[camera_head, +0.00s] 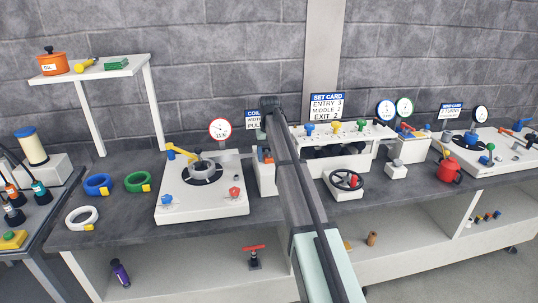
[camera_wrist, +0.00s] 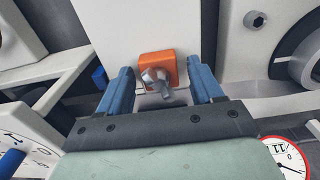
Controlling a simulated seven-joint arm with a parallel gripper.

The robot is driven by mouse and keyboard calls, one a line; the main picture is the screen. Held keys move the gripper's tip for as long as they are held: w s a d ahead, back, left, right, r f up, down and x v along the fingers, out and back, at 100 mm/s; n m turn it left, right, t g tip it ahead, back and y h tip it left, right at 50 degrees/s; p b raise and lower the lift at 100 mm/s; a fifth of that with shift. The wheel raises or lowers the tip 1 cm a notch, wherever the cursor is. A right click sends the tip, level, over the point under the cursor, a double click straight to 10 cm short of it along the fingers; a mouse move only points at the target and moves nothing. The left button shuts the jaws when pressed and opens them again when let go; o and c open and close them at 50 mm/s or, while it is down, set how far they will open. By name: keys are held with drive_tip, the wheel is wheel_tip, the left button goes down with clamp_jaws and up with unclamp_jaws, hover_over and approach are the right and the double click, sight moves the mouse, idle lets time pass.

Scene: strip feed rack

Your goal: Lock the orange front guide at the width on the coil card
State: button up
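The orange front guide (camera_wrist: 172,63) shows in the wrist view as a small block on a white housing. A silver clamp screw (camera_wrist: 158,84) sticks out of its face. My gripper (camera_wrist: 160,80) is open, its two blue fingers on either side of the guide and screw, with visible gaps. Nothing is held. In the head view the coil card (camera_head: 253,118) is partly hidden behind my arm, and its number cannot be read. My arm also hides part of the white unit (camera_head: 265,178) behind it.
A red-rimmed gauge (camera_head: 220,129) stands by the white decoiler box (camera_head: 200,204); a red-rimmed gauge also shows in the wrist view (camera_wrist: 288,158). Coloured coils (camera_head: 98,184) lie on the left of the bench. A black handwheel (camera_head: 346,180) stands right of my arm.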

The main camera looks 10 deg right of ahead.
clamp_jaws()
drive_tip(key=shift+w, duration=1.05)
drive_tip(key=shift+s, duration=0.1)
drive_tip(key=shift+o, duration=0.5)
unclamp_jaws()
drive_tip(key=shift+r, duration=0.1)
wheel_tip(320, 180, up, 14)
drive_tip(key=shift+f, duration=0.2)
